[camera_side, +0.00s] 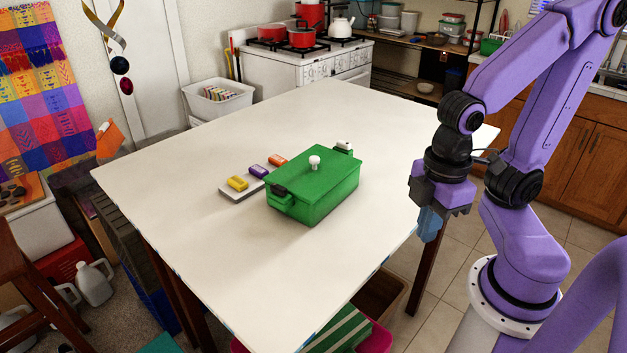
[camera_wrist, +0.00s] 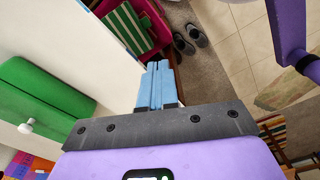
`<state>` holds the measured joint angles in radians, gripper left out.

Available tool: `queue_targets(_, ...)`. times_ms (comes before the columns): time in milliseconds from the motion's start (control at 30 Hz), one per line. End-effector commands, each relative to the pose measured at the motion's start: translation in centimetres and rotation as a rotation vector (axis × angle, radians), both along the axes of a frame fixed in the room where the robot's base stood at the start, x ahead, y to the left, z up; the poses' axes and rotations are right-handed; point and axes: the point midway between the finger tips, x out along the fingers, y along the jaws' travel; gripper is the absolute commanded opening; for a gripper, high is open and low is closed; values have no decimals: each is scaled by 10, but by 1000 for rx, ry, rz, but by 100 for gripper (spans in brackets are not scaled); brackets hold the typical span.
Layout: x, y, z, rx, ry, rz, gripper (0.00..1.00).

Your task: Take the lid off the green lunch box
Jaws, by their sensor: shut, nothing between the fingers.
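The green lunch box (camera_side: 314,194) stands on the white table, with its green lid (camera_side: 318,170) lying on top. A white knob (camera_side: 314,161) sticks up from the middle of the lid. In the wrist view the lid (camera_wrist: 45,92) and the knob (camera_wrist: 26,128) show at the left edge. My gripper (camera_side: 431,224) is shut and empty at the table's right edge, to the right of the box and apart from it. Its blue fingers (camera_wrist: 158,84) lie together in the wrist view.
The white table (camera_side: 210,240) is otherwise mostly clear. Below its edge are a crate (camera_side: 385,296) and a green-striped thing in a pink bin (camera_wrist: 165,30).

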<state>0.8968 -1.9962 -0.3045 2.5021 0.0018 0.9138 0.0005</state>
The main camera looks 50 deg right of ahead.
Motion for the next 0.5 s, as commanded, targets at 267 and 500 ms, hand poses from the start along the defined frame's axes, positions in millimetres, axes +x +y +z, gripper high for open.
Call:
queue_targets(267,0,0,0,0,0,0,20)
queue_targets(500,0,0,0,0,0,0,55)
